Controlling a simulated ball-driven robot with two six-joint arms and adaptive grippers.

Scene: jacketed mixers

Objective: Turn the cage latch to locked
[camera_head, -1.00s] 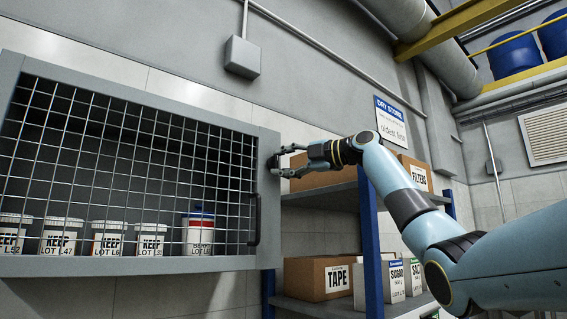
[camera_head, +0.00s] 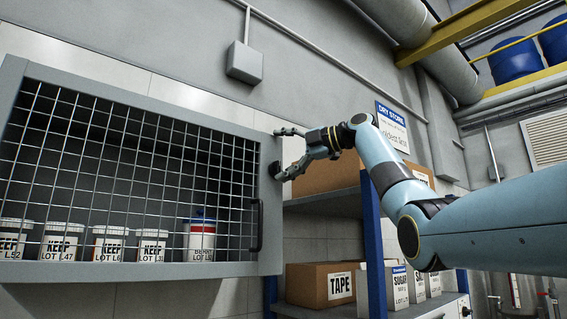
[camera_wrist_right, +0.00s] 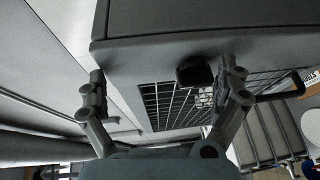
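The wire cage (camera_head: 268,210) hangs on the wall at left, its mesh door closed across the front. Its latch is a small dark knob (camera_head: 274,169) on the right edge of the grey frame; which way it is turned I cannot tell. My right gripper (camera_head: 281,153) is at this edge with its fingers spread, one above the knob and the other beside it, partly overlapping it. In the wrist view the dark knob (camera_wrist_right: 195,73) lies between the open fingers (camera_wrist_right: 162,85), much closer to the right one. My left gripper is out of view.
A black door handle (camera_head: 257,225) stands below the latch. Several KEEP tubs (camera_head: 62,240) and a red-and-blue-topped container (camera_head: 201,238) sit inside the cage. A blue-post shelf (camera_head: 371,240) with boxes, including TAPE (camera_head: 318,284), stands close on the right.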

